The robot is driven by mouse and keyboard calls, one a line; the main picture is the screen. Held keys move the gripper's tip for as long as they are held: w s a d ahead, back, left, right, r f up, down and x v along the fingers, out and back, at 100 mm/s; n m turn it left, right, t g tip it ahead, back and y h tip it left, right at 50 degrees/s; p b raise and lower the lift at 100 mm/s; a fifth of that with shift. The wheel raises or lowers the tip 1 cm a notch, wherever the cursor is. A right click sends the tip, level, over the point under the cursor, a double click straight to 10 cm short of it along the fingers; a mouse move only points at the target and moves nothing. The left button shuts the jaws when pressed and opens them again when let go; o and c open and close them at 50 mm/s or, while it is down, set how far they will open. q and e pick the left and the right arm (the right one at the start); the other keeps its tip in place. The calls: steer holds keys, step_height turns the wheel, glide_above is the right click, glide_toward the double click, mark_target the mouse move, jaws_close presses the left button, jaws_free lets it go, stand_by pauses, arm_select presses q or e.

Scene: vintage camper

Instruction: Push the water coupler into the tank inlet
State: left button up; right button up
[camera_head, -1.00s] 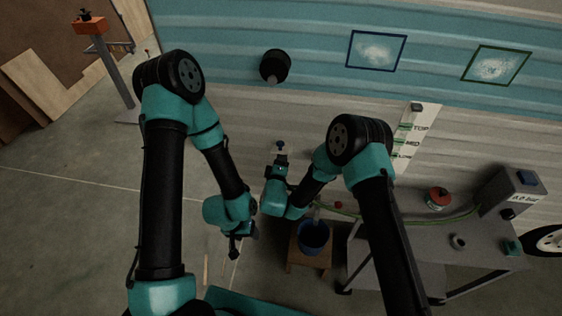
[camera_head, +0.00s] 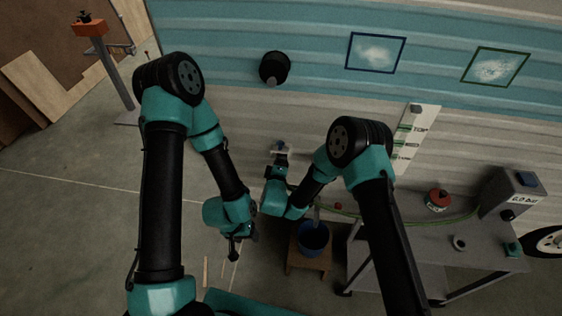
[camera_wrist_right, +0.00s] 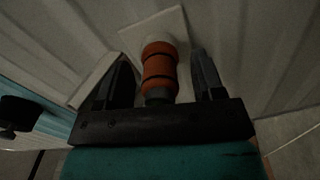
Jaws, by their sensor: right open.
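My right gripper (camera_head: 280,158) is at the camper's lower wall, small and partly hidden in the head view. In the right wrist view, its open jaws (camera_wrist_right: 160,82) stand on either side of the orange water coupler (camera_wrist_right: 158,70), with gaps visible on both sides. The coupler's far end is against or close to a pale square plate (camera_wrist_right: 178,22) on the wall. The tank inlet is hidden behind it, so I cannot tell how deep the coupler sits. My left gripper (camera_head: 234,246) hangs low over the floor, too small and dark to read its jaws.
A blue bucket (camera_head: 314,240) stands on a wooden stool (camera_head: 294,262), with a grey vertical strip above it. A grey cart (camera_head: 400,245) at right carries a box with a pressure display (camera_head: 524,201) and a green hose. A black cylinder (camera_head: 274,67) projects from the wall.

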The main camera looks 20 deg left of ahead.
steer(key=s+d, duration=0.1)
steer(key=s, duration=1.6)
steer(key=shift+s+d, duration=0.15)
steer(key=shift+d, duration=0.25)
steer(key=shift+d, duration=0.1)
